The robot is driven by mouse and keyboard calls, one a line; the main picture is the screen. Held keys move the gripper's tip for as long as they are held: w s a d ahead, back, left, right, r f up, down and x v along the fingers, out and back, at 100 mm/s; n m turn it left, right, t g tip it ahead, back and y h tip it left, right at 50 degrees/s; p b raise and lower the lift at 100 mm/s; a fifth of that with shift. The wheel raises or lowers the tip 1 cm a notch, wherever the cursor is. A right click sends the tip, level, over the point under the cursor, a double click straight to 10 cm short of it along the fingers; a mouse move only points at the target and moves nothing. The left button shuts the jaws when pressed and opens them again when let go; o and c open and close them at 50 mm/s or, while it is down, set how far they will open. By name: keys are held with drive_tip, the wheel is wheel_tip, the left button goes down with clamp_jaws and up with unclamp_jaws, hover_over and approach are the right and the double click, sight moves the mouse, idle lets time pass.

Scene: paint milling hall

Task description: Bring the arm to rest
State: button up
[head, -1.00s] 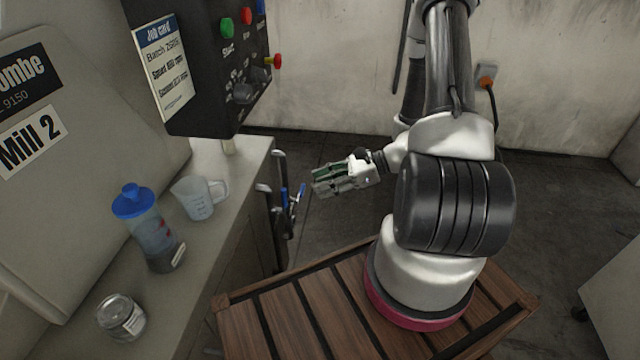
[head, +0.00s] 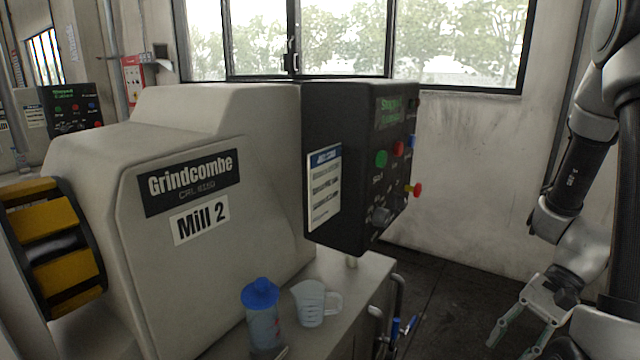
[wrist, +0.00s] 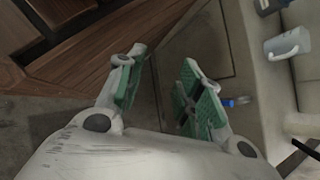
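My gripper (head: 514,346) is at the lower right of the head view, pointing down and to the left with its two green-padded fingers spread apart. My arm comes down from the upper right edge of that view. In the wrist view my gripper (wrist: 163,62) is also open, with nothing between its fingers. It hangs clear of the bench, over the dark floor and beside the slatted wooden top (wrist: 95,50).
Mill 2 (head: 240,130) and its black control box (head: 345,170) stand left of my arm. A blue-lidded bottle (head: 263,325) and a measuring jug (head: 310,305) stand on the bench (head: 365,270). A blue-handled valve (head: 396,328) sticks out at the bench's side. A wall is behind.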

wheel_tip(320, 180, up, 22)
drive_tip(key=s+d+n+t+h, duration=0.1)
drive_tip(key=n+t+h, duration=0.6)
drive_tip(key=n, duration=0.3)
drive_tip(key=shift+d+r+n+t+h, duration=0.2)
drive_tip(key=shift+n+t+h, duration=0.1)
drive_tip(key=shift+h, duration=0.2)
